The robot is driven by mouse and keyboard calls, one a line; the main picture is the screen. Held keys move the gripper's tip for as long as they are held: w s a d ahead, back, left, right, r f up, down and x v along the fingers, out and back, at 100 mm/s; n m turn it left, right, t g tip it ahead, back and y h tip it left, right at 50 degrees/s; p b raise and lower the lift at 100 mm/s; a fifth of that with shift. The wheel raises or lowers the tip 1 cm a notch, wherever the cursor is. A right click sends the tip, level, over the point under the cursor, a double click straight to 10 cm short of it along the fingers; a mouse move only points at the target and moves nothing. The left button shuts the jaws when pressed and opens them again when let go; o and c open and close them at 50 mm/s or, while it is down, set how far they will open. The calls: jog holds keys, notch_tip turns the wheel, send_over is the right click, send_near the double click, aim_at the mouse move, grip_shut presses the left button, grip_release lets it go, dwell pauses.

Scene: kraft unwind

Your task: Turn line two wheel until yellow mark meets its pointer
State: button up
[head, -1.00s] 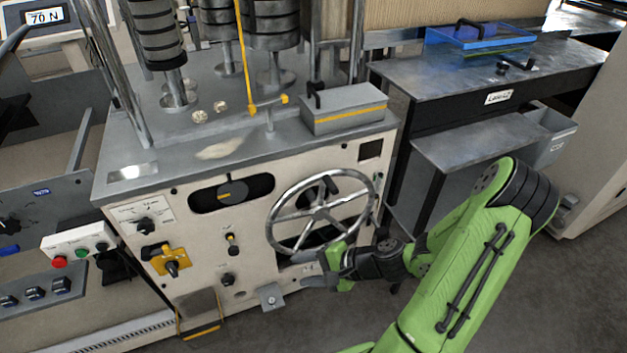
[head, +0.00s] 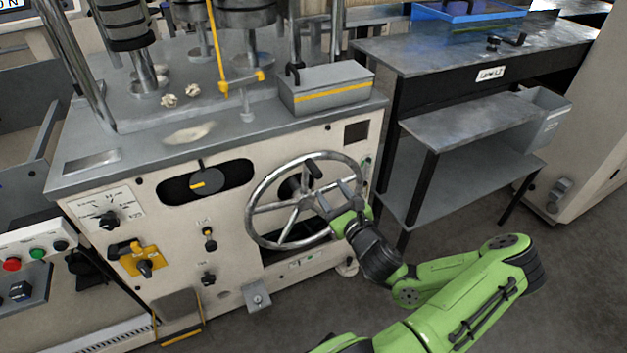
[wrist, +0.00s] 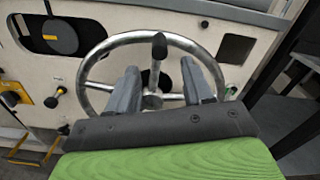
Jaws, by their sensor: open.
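The spoked metal handwheel (head: 256,232) is on the front of the cream machine, with a black handle knob (head: 314,169) near its upper right rim. In the wrist view the wheel (wrist: 95,58) fills the middle, and its knob (wrist: 159,45) stands above and between my fingers. My gripper (head: 335,197) is open in front of the wheel's right side, its two grey fingers (wrist: 165,88) apart with a spoke showing between them. Whether they touch the wheel I cannot tell. A black dial (head: 207,183) with a yellow mark sits in an oval slot left of the wheel, a dark pointer above it.
A yellow switch plate (head: 140,260) and small knobs are left of the wheel. A grey box with a yellow stripe (head: 328,91) lies on the machine top. A steel side table (head: 440,50) with a lower shelf stands to the right. Floor is clear in front.

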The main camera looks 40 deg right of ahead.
aim_at(308, 160)
jog(key=b+x, duration=0.1)
jog(key=x, duration=0.8)
jog(key=shift+w+r, duration=0.1)
jog(key=shift+w, duration=0.15)
jog(key=shift+w+d, duration=0.2)
jog(key=shift+w, duration=0.35)
grip_shut()
